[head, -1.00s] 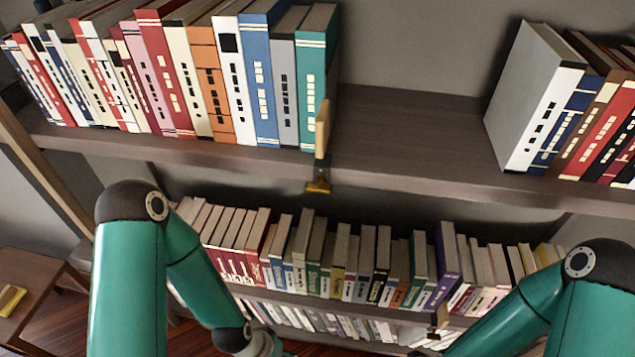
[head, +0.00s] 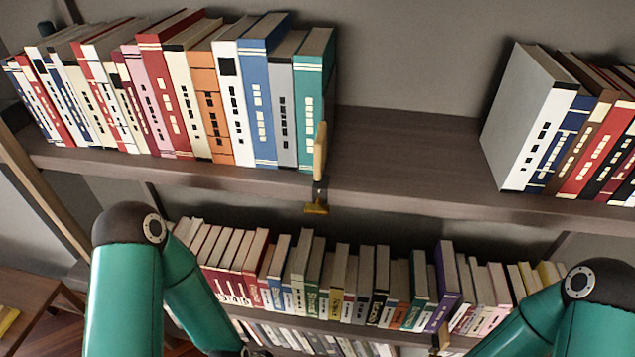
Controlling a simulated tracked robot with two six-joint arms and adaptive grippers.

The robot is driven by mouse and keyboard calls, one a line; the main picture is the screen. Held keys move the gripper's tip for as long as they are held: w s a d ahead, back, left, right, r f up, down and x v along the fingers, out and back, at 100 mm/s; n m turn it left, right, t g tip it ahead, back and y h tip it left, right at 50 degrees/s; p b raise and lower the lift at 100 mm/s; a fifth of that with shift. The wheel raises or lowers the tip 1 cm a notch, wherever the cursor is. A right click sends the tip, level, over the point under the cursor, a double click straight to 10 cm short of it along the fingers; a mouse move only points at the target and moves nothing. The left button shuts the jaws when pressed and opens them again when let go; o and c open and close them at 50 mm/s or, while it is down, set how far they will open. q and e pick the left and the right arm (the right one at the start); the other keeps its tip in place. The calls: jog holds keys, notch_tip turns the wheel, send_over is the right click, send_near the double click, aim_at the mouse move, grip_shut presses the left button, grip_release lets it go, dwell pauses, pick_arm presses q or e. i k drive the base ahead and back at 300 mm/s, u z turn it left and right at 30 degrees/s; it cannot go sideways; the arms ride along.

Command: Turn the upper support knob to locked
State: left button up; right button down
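The upper support (head: 320,152) is a light wooden upright at the right end of the upper book row, beside the teal book. Whether the knob is locked cannot be told. A similar wooden support (head: 441,338) shows on the lower shelf, right of the purple book. My two green arms come in at the lower left and lower right. Both grippers are out of the picture, below its bottom edge.
The upper shelf (head: 410,150) has a bare stretch between the teal book (head: 312,105) and the grey-white book (head: 530,120). A packed lower row holds the purple book (head: 444,285). A wooden table (head: 35,305) stands at lower left.

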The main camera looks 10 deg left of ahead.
aim_at(318, 208)
jog(key=u, duration=0.25)
jog(key=k, duration=1.55)
jog(key=z, duration=0.75)
jog(key=i, duration=1)
jog(key=u, duration=0.05)
